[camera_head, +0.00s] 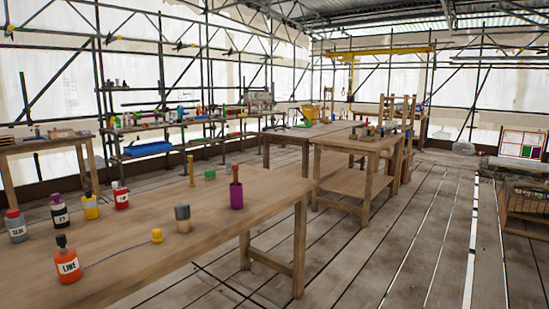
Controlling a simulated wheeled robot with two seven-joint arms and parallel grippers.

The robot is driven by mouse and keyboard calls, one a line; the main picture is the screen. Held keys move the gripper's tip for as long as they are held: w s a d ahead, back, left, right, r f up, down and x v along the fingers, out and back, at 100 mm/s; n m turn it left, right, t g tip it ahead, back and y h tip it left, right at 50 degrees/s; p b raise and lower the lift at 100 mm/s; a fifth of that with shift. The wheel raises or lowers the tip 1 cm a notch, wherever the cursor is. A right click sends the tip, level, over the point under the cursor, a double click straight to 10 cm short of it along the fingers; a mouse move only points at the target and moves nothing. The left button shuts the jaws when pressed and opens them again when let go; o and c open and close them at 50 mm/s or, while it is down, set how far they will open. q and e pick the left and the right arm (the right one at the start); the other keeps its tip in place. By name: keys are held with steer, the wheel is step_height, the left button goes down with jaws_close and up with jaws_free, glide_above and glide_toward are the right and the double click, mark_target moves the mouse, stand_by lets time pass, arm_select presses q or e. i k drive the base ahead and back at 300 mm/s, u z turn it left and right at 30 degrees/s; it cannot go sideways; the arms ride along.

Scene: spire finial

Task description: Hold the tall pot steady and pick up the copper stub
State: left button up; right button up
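A tall purple pot (237,196) stands upright near the right edge of the wooden table (150,262). A reddish-brown stick, which looks like the copper stub (235,173), pokes up out of its mouth. The lower part of the stub is hidden inside the pot. Neither of my grippers shows in the head view.
Left of the pot are a green block (210,174), an upright gold rod (191,172), a grey-capped wooden piece (183,218) and a small yellow piece (157,236). Several labelled bottles, including an orange one (67,265), stand at the left. Bare tabletop surrounds the pot.

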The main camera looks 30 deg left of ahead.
mark_target(235, 167)
steer(key=z, duration=0.1)
steer(key=i, duration=2.15)
steer(key=u, duration=1.3)
steer(key=i, duration=1.2)
steer(key=u, duration=1.35)
steer(key=i, duration=0.15)
steer(key=u, duration=0.05)
